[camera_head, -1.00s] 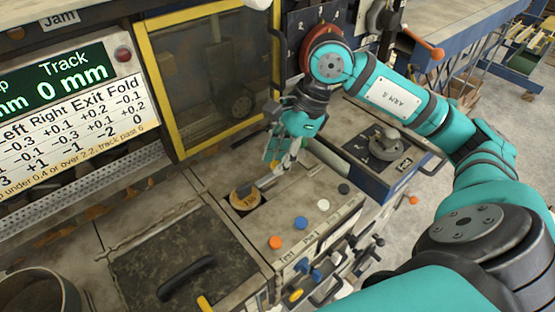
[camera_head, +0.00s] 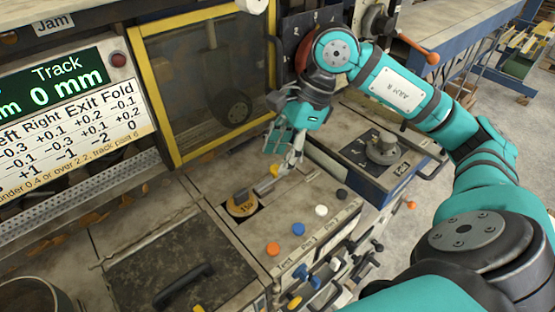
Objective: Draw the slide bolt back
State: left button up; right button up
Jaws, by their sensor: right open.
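My right gripper (camera_head: 284,164) points down over the worn grey console top (camera_head: 305,207), with its fingers apart. A short metal bar (camera_head: 267,184) lies on the console just left of and below the fingertips, and may be the slide bolt. A small yellow piece (camera_head: 274,170) shows beside the fingers. I cannot tell whether the fingers touch the bar or the yellow piece. The bar's left end lies near a tan round disc (camera_head: 242,206) in a dark square opening. My left gripper is out of view.
Orange, blue, white and black buttons line the console's front edge, including the blue button (camera_head: 298,229). A yellow-framed door (camera_head: 158,105) stands behind. A dark lid with a black handle (camera_head: 187,286) is at lower left. A blue box (camera_head: 365,180) stands right.

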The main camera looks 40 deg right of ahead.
jog(key=v, duration=0.9)
jog(key=shift+r, duration=0.3)
